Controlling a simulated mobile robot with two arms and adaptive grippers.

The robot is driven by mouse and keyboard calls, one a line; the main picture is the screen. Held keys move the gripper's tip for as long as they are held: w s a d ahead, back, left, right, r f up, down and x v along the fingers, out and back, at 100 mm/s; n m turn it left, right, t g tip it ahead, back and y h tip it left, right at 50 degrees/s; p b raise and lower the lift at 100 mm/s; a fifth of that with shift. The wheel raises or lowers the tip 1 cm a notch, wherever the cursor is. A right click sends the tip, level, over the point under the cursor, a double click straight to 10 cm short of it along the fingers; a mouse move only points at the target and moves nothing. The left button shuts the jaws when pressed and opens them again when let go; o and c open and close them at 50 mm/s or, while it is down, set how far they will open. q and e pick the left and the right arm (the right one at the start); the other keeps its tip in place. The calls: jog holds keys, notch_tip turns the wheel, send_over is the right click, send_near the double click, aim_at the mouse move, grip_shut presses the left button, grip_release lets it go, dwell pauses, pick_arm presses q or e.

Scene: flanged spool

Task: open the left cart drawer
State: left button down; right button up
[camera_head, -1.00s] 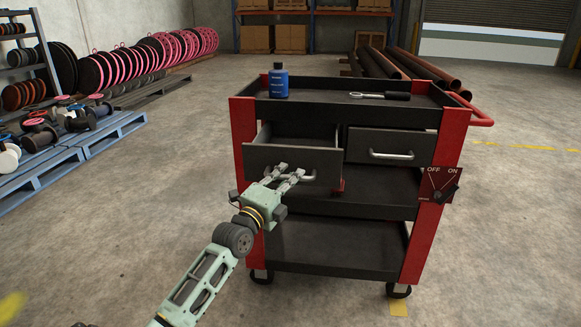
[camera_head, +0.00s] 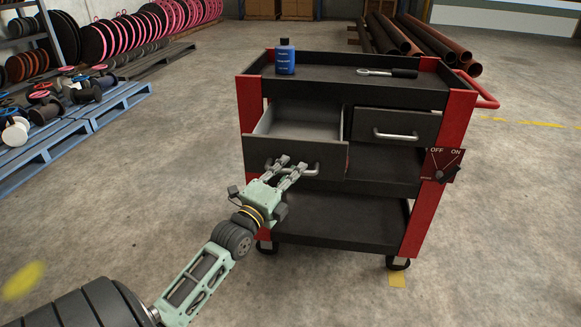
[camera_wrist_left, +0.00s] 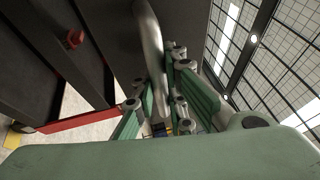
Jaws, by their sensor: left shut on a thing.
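The cart (camera_head: 455,150) is red and black and stands in the middle of the head view. Its left drawer (camera_head: 262,155) is pulled out, and its empty grey inside shows. My left gripper (camera_head: 291,168) is at the drawer's front and shut on its metal handle (camera_head: 312,171). In the left wrist view the handle (camera_wrist_left: 150,40) runs down between the green fingers (camera_wrist_left: 160,95). The right drawer (camera_head: 370,127) is shut, with its own handle (camera_head: 395,135). My right gripper is not in view.
A blue bottle (camera_head: 285,57) and a ratchet-like tool (camera_head: 387,72) lie on the cart top, the bottle upright. A red OFF/ON switch panel (camera_head: 443,165) is on the right post. Blue pallets (camera_head: 85,128) stand at left. The floor around the cart is clear.

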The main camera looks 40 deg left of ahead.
pick_arm(q)
jog(key=shift+f, duration=0.15)
jog(key=c, duration=1.8)
grip_release()
jog(key=v, duration=1.2)
jog(key=shift+a, duration=0.1)
